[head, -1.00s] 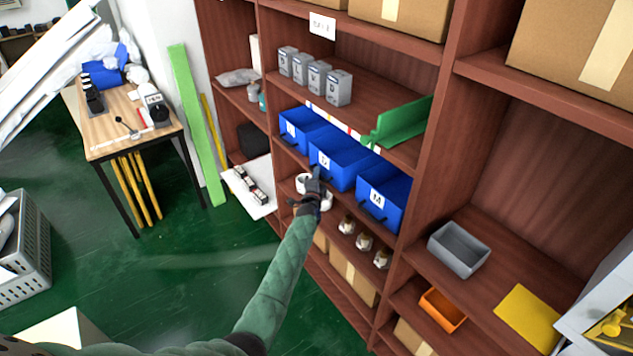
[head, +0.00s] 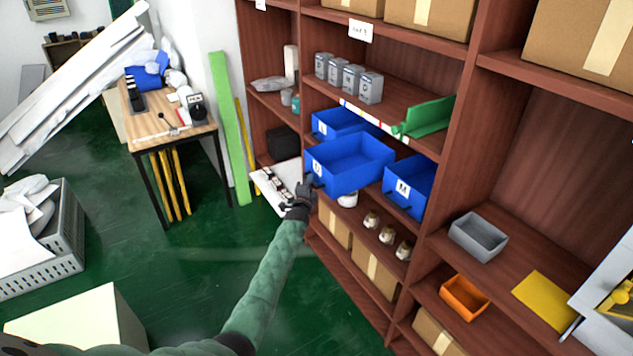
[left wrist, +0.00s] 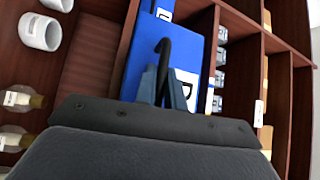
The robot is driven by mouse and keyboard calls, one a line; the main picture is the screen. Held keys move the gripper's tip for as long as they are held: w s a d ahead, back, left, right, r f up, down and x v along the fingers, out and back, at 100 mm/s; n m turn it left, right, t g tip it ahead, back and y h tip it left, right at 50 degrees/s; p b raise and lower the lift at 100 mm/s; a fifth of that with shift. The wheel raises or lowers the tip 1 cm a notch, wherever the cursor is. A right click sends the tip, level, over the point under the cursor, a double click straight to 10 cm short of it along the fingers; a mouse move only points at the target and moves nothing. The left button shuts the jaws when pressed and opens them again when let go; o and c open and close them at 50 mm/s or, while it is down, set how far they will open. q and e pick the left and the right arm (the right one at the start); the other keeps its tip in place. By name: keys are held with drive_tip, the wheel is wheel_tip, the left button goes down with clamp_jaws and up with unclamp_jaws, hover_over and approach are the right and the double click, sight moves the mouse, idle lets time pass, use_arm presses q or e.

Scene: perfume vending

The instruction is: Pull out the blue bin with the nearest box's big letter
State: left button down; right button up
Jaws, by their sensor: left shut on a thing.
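The middle blue bin (head: 350,172) juts well out of its shelf toward me; its label appears to read D in the left wrist view (left wrist: 185,85). My left gripper (head: 307,184) is at its front, shut on the bin's dark handle (left wrist: 164,48). The left blue bin (head: 345,120) and the right blue bin (head: 408,187), labelled M, sit on the shelf. Several grey boxes stand in a row on the shelf above; the nearest box (head: 370,88) is at the right end, its letter too small to read. My right gripper is out of view.
A green angled piece (head: 428,118) lies on the shelf above the bins. White cups and bottles (head: 387,234) stand below. A grey tray (head: 478,236) and an orange bin (head: 464,297) are at right. A wooden table (head: 165,122) stands left; green floor is open between.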

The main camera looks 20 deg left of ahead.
use_arm(q)
drive_tip(key=shift+s, duration=0.1)
drive_tip(key=c, duration=1.5)
unclamp_jaws()
